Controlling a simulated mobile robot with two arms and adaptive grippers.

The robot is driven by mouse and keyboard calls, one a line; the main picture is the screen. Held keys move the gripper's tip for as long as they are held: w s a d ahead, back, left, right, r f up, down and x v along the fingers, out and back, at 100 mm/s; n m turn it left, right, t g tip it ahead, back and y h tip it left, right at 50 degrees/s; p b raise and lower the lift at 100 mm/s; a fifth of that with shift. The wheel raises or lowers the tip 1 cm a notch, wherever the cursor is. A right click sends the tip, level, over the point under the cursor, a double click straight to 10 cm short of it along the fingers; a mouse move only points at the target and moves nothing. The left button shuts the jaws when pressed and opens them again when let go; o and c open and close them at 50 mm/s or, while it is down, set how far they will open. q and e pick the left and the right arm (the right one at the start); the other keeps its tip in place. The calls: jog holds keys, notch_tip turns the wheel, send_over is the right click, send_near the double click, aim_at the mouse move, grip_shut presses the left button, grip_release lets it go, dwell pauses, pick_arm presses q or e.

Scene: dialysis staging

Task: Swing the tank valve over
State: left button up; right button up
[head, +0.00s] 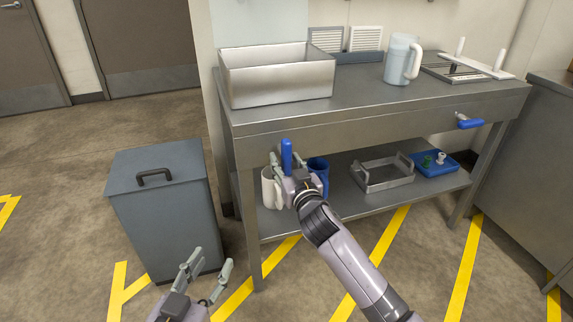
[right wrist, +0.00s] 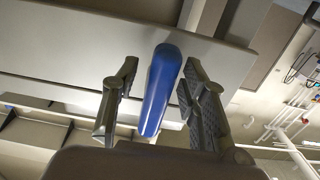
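A blue valve lever (head: 287,155) stands upright at the bench's front left, below the open steel tank (head: 277,88). My right gripper (head: 287,168) is at this lever. In the right wrist view the blue lever (right wrist: 161,90) lies between the fingers of my right gripper (right wrist: 160,98). The fingers are apart, with a clear gap on the left side and a narrower one on the right. A second blue lever (head: 468,122) lies roughly level at the bench's front right. My left gripper (head: 207,272) is open and empty, low in front of the grey bin.
The steel bench (head: 380,106) carries a pitcher (head: 402,60) and a rack with white bars (head: 470,68). A lidded grey bin (head: 165,205) stands left.

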jog(key=shift+c, duration=0.4)
grip_shut()
